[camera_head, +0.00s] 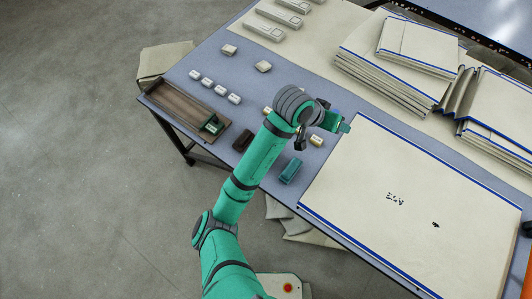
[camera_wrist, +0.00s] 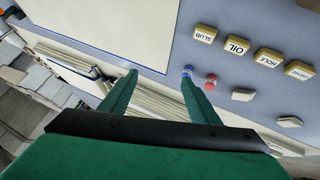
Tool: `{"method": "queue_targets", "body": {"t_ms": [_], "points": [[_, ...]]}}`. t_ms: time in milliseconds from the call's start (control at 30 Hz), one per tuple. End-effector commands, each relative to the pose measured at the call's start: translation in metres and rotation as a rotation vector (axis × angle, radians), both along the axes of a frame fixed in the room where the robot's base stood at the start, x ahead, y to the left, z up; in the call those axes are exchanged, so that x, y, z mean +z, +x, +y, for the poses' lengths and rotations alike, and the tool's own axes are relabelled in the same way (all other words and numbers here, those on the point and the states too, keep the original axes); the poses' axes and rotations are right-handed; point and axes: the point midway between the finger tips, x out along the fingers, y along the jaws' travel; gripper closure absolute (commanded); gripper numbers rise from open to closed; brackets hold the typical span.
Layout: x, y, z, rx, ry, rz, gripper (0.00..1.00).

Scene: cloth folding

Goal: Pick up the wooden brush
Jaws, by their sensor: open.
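A dark brown block (camera_head: 242,140), which may be the wooden brush, lies on the table between the brown tray and my arm. It is small in the picture, and I cannot make out bristles. My gripper (camera_head: 345,127) is over the table by the top corner of the large cream cloth, to the right of that block and apart from it. In the wrist view my gripper (camera_wrist: 159,75) has its two green fingers spread with nothing between them. No brush is recognisable in that view.
A brown tray (camera_head: 165,101) is at the table's left edge. A teal object (camera_head: 291,170) lies beside the large cream cloth (camera_head: 400,205). Folded cloth stacks (camera_head: 385,75) fill the back right. Labelled blocks (camera_wrist: 238,45) and blue (camera_wrist: 187,71) and red (camera_wrist: 211,81) items show in the wrist view.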

Motion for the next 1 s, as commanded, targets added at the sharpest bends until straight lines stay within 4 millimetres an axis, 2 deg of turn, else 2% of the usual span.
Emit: {"method": "queue_targets", "body": {"t_ms": [33, 200, 300, 433, 500, 600, 1000], "points": [[-0.006, 0.001, 0.022, -0.013, 0.078, 0.022, 0.44], [-0.026, -0.011, 0.095, -0.046, 0.329, 0.139, 0.44], [-0.032, -0.020, 0.136, -0.051, 0.454, 0.202, 0.44], [-0.035, -0.029, 0.175, -0.050, 0.566, 0.265, 0.44], [-0.035, -0.032, 0.188, -0.048, 0.603, 0.287, 0.44], [-0.038, -0.035, 0.197, -0.047, 0.627, 0.304, 0.44], [-0.087, -0.034, 0.199, -0.048, 0.631, 0.306, 0.44]]}}
